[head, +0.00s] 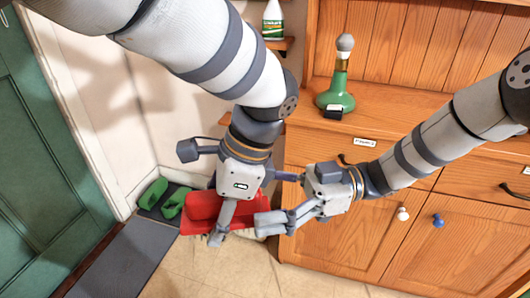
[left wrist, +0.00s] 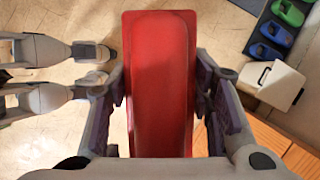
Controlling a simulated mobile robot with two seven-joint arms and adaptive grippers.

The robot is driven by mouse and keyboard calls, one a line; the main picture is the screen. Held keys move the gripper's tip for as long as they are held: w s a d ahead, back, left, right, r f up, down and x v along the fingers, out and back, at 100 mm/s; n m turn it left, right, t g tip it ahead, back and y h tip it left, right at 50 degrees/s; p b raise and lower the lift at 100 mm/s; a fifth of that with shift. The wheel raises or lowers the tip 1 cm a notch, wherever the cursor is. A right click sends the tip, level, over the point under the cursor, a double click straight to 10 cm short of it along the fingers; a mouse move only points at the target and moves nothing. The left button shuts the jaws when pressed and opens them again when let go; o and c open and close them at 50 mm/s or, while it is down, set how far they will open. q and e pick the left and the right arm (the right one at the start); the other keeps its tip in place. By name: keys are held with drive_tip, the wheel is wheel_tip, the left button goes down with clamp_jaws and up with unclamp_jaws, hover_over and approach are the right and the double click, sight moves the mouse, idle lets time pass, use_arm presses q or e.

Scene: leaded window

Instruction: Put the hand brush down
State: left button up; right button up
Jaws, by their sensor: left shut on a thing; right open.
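The red hand brush (head: 203,207) is low in front of the cupboard in the head view, with pale bristles showing along its lower edge. My left gripper (head: 225,222) is shut on it from above. In the left wrist view the brush (left wrist: 160,85) fills the middle, with a finger on either side of it. I cannot tell whether its bristles touch the floor. My right gripper (head: 272,224) is open and empty, close to the right of the brush; its fingers also show at the left of the left wrist view (left wrist: 95,72).
A wooden cupboard (head: 345,235) stands close on the right, bearing a green bottle-like object (head: 336,95). Green shoes (head: 174,203) lie on a dark mat behind the brush. A grey mat (head: 122,255) lies by the green door (head: 50,150). Tiled floor (head: 215,275) is clear in front.

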drive_tip(key=c, duration=1.2)
use_arm(q)
drive_tip(key=shift+o, duration=0.2)
drive_tip(key=shift+s+d, duration=0.1)
use_arm(e)
drive_tip(key=shift+w, duration=0.1)
drive_tip(key=c, duration=0.4)
use_arm(q)
drive_tip(key=o, duration=1.3)
drive_tip(key=shift+c, duration=0.2)
